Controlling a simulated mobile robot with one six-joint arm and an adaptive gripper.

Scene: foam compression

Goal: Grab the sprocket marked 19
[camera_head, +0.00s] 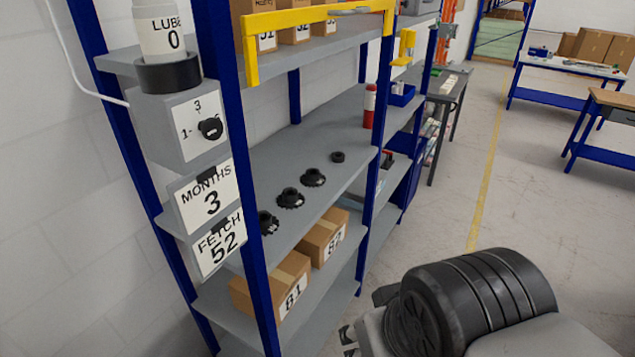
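Several dark sprockets lie flat in a row on the grey middle shelf (320,135). The nearest sprocket (267,223) is partly hidden by a blue post. Behind it are a second sprocket (291,199), a third sprocket (313,177) and a smaller dark ring-like part (338,157). I can read no number on any of them, so I cannot tell which is marked 19. What looks like part of my gripper (349,338) shows at the bottom edge, apart from the shelf and lower than the sprockets. Its fingertips are not clear.
Blue posts (377,165) frame the shelf front. A yellow bracket (320,18) juts out above. Boxes marked 81 (270,285) and 82 (322,237) stand on the shelf below. A red and white cylinder (369,106) stands farther back. Open floor (425,225) lies right of the rack.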

